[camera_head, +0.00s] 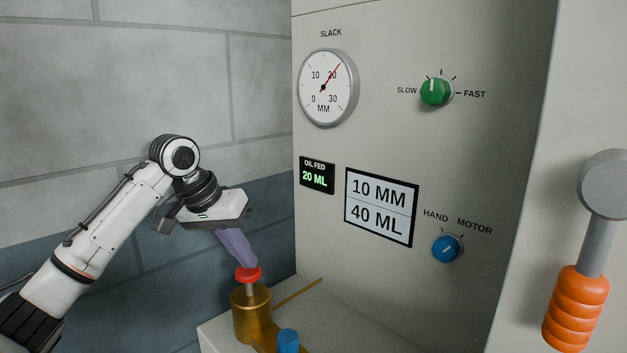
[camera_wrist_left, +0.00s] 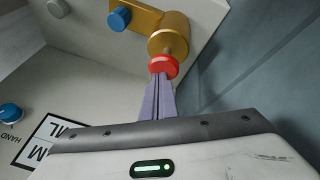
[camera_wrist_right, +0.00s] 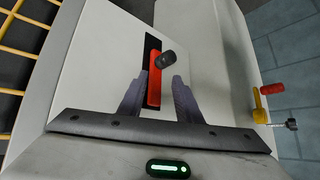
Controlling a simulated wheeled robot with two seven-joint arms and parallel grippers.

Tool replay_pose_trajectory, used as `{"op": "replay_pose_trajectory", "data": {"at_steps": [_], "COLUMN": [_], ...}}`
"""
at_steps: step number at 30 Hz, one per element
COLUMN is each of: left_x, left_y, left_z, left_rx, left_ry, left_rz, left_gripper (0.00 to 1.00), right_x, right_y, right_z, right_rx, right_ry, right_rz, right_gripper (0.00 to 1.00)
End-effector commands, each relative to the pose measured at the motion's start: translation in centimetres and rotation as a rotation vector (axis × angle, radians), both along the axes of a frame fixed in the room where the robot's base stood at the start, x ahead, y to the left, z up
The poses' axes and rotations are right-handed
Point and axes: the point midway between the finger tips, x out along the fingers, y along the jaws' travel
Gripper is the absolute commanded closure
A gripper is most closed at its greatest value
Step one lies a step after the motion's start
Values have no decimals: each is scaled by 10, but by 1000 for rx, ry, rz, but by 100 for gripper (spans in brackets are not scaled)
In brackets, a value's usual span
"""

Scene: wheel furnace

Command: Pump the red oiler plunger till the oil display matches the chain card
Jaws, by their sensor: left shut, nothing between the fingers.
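The red oiler plunger (camera_head: 248,273) is a red cap on a short rod above a brass cylinder (camera_head: 252,315). My left gripper (camera_head: 247,262) is shut and empty, its fingertips pointing down at the top of the red cap. In the left wrist view the fingertips (camera_wrist_left: 158,76) meet the edge of the red cap (camera_wrist_left: 163,66); whether they press on it I cannot tell. The oil display (camera_head: 317,175) reads 20 ML. The chain card (camera_head: 381,206) reads 10 MM and 40 ML. My right gripper (camera_wrist_right: 155,95) is open in the right wrist view.
A slack gauge (camera_head: 328,88), a green knob (camera_head: 435,92) and a blue knob (camera_head: 447,248) are on the panel. A blue cap (camera_head: 288,341) stands beside the oiler. An orange-handled lever (camera_head: 577,310) is at the right. A red bar (camera_wrist_right: 155,80) in a black slot lies beyond my right fingers.

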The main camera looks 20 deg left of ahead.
Motion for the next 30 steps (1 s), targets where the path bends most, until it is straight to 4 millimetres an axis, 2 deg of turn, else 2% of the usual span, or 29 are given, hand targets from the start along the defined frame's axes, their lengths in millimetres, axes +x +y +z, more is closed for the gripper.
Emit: {"op": "replay_pose_trajectory", "data": {"at_steps": [17, 30], "left_x": [-1, -1], "left_y": [0, 0], "left_z": [-26, -19], "left_rx": [2, 1], "left_ry": [6, 6], "left_rz": [-1, -1], "left_gripper": [100, 100], "right_x": [0, 0], "right_y": [0, 0], "right_z": [-5, -2], "right_rx": [0, 0], "right_ry": [0, 0], "right_rz": [0, 0], "right_gripper": [69, 69]}}
